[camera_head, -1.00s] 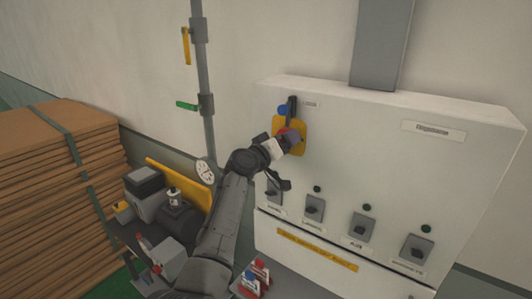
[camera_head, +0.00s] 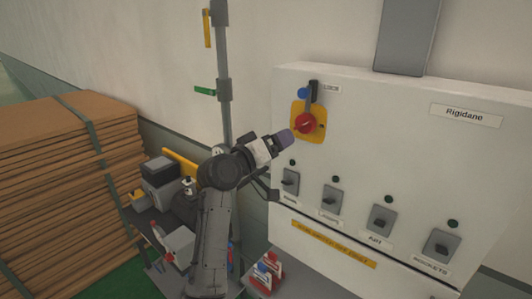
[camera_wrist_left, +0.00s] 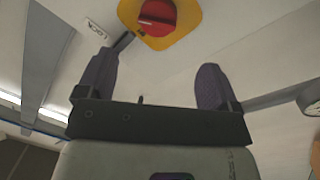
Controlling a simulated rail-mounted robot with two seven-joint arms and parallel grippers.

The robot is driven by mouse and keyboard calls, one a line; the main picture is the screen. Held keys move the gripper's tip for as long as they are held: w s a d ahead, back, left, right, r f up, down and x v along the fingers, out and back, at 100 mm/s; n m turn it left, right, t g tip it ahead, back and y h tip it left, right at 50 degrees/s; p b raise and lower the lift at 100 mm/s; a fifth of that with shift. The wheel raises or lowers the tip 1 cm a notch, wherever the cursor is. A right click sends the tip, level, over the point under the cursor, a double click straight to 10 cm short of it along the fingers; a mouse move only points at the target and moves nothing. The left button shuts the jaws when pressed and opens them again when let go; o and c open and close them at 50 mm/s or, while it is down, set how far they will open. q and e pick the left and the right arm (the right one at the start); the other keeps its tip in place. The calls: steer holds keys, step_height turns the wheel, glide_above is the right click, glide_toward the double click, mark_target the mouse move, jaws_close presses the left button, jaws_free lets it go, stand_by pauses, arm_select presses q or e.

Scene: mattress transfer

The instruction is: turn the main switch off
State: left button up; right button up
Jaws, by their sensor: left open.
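The main switch is a red round knob (camera_head: 304,124) on a yellow plate (camera_head: 319,136), high on the left of the white cabinet front. A dark upright bar (camera_head: 313,91) stands above the knob, with a blue piece (camera_head: 303,93) beside it. My left gripper (camera_head: 286,138) is just left of and below the knob, apart from it. In the left wrist view the fingers (camera_wrist_left: 155,78) are spread with nothing between them, and the red knob (camera_wrist_left: 157,15) shows beyond them at the top. My right gripper is not in view.
Several smaller grey switches, such as this one (camera_head: 333,199), line the cabinet (camera_head: 400,130) below. A grey pipe (camera_head: 223,60) with yellow and green levers stands left of it. Stacked boards (camera_head: 60,160) and a cluttered cart lie left. Red locks (camera_head: 267,265) stand below.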

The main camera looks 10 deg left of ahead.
arm_select(q)
steer(key=shift+b+v, duration=0.3)
steer(key=shift+v, duration=1)
steer(key=shift+f, duration=0.15)
